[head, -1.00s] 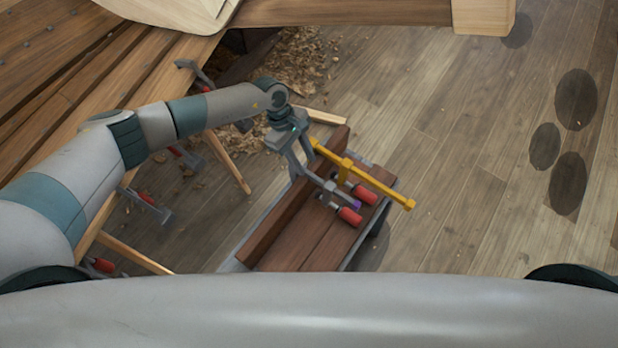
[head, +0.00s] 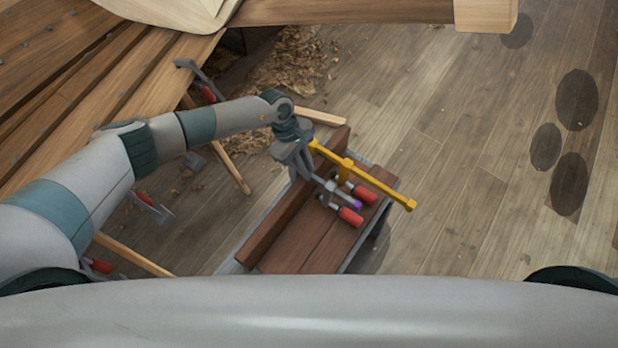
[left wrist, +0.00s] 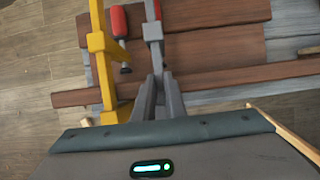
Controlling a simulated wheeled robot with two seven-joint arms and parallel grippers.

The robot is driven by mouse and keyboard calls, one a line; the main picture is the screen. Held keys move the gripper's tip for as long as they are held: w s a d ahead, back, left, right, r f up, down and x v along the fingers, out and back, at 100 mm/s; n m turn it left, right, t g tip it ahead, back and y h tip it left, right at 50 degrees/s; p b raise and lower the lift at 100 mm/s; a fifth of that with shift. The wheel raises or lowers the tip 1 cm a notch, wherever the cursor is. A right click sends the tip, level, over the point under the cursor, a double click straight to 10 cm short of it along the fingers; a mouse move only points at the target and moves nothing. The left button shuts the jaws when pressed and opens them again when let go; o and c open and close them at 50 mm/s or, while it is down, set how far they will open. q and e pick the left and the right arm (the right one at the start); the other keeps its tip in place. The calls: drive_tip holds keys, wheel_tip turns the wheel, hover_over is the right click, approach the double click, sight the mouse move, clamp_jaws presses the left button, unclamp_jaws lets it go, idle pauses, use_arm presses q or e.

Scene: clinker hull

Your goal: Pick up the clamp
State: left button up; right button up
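A grey bar clamp (head: 330,187) with a red handle and a purple bar end lies over a brown wooden box or bench top. In the left wrist view the grey clamp (left wrist: 153,32) runs up from between the fingertips. A yellow clamp (head: 385,190), also with a red handle, lies right beside it; it shows left of the fingers in the wrist view (left wrist: 97,42). My left gripper (head: 306,176) reaches down onto the near end of the grey clamp. Its fingers (left wrist: 160,85) look closed together on that bar, partly hiding it. My right gripper is not in view.
The wooden box (head: 290,255) has a raised plank along its left side. More clamps (head: 150,207) hang along the planked hull (head: 50,95) at left. Wood shavings (head: 300,60) lie behind. The floor (head: 470,160) at right is clear.

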use_arm(q)
clamp_jaws()
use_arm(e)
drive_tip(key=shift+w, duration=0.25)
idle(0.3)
use_arm(q)
drive_tip(key=shift+w+r, duration=0.1)
drive_tip(key=shift+r, duration=0.1)
idle(0.6)
drive_tip(key=shift+r, duration=0.85)
wheel_tip(320, 180, up, 16)
drive_tip(key=b, duration=0.4)
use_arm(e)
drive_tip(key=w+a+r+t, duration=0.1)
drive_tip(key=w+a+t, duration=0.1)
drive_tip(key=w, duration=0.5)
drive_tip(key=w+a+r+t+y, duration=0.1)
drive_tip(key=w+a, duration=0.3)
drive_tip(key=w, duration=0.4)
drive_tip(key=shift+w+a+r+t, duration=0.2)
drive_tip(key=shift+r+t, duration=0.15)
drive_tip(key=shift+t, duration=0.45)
